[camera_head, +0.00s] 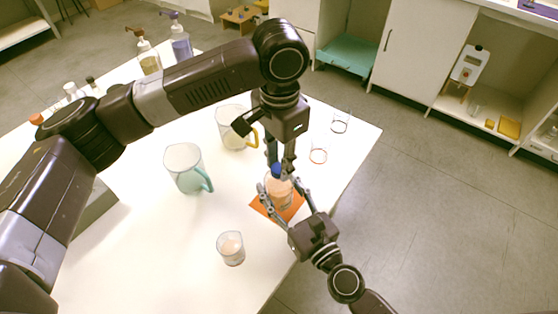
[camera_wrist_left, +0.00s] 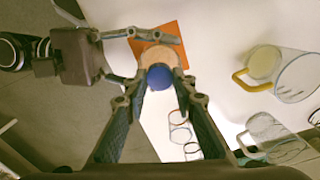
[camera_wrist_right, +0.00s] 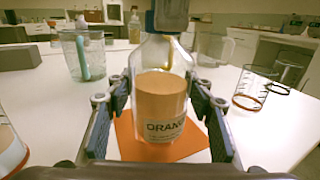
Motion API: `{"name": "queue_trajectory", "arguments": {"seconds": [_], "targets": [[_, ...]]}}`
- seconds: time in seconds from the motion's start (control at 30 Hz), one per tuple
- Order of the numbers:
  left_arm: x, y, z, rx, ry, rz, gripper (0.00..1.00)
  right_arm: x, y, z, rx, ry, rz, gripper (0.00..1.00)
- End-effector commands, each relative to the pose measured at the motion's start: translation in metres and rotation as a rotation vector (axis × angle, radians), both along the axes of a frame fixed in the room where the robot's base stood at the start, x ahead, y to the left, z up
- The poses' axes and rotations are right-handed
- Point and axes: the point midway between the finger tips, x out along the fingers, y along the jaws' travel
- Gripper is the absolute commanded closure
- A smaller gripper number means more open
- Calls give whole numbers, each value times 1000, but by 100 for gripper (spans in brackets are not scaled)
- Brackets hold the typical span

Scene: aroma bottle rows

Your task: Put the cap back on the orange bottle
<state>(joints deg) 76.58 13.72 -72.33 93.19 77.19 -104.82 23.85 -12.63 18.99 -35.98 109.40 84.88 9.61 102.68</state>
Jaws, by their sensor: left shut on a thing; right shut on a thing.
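The orange bottle (camera_head: 279,193) is clear, holds orange contents and stands upright on an orange square mat (camera_head: 293,212). Its label, starting "ORAN", faces the right wrist camera (camera_wrist_right: 160,100). My right gripper (camera_head: 282,188) is shut on the bottle's body, one finger on each side. My left gripper (camera_head: 281,164) points down from above and is shut on the blue cap (camera_head: 276,170). The cap is at the bottle's mouth, and it shows at the top of the right wrist view (camera_wrist_right: 168,15). I cannot tell whether it is seated or just above the neck.
A glass mug with a teal handle (camera_head: 184,168) and one with a yellow handle (camera_head: 230,128) stand to the left. A small beaker (camera_head: 231,249) is nearer the front. Two clear glasses (camera_head: 318,152) (camera_head: 340,122) stand near the table's right edge.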

Motion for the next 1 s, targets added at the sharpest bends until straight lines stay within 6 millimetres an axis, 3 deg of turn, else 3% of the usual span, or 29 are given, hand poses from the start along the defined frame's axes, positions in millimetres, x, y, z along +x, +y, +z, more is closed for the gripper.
{"name": "queue_trajectory", "arguments": {"seconds": [1.0], "targets": [[-3, 1, -1, 0, -1, -1939, 85, 0, 0, -1, -1, 0, 0, 100]]}}
